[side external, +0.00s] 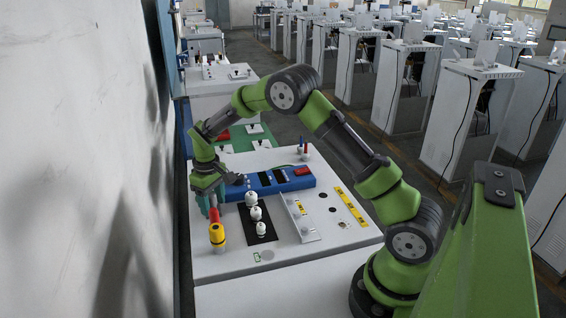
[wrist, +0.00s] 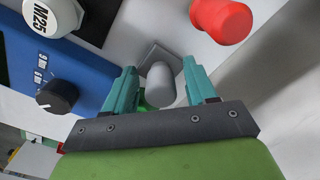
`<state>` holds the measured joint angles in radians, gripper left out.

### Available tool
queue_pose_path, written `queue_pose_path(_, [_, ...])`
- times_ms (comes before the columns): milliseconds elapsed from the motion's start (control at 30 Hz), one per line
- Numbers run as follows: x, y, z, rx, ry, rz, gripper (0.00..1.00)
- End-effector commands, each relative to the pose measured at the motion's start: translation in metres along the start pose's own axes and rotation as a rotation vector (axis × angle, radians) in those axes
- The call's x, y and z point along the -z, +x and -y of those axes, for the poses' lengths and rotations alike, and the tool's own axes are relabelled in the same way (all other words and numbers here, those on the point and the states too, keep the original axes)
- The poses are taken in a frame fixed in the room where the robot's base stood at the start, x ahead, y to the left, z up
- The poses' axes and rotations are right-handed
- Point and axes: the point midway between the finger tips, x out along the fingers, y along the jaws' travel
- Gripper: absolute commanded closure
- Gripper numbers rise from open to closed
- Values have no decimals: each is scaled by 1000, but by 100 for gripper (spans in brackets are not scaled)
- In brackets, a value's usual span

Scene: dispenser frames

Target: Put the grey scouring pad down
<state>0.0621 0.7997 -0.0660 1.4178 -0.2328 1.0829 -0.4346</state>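My gripper (wrist: 164,80) points down at the white bench top, its two teal fingers apart. In the wrist view a rounded grey cylinder (wrist: 161,86) shows between them, with a gap visible on each side. A flat grey square piece (wrist: 152,52) with a darker edge lies just beyond the cylinder. I cannot tell whether this square is the scouring pad. No pad is seen gripped between the fingers. In the side view my gripper (side external: 209,203) is low at the bench's left edge, beside the blue unit; what lies under it is hidden.
A red knob (wrist: 222,20) stands close to my right finger; a yellow piece (side external: 217,236) is below it in the side view. The blue unit (side external: 270,182) with a black dial (wrist: 57,95) is close on the other side. White knobs (side external: 254,213) stand on a black plate.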

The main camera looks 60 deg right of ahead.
Motion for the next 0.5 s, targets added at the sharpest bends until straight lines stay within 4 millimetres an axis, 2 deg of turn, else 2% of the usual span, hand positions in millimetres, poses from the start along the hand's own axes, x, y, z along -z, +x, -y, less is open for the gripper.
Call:
queue_pose_path(267, [0, -4, 0, 0, -1, -2, 44])
queue_pose_path(367, [1, -17, 0, -1, -2, -3, 44])
queue_pose_path(500, [1, -46, 0, -1, -1, -6, 44])
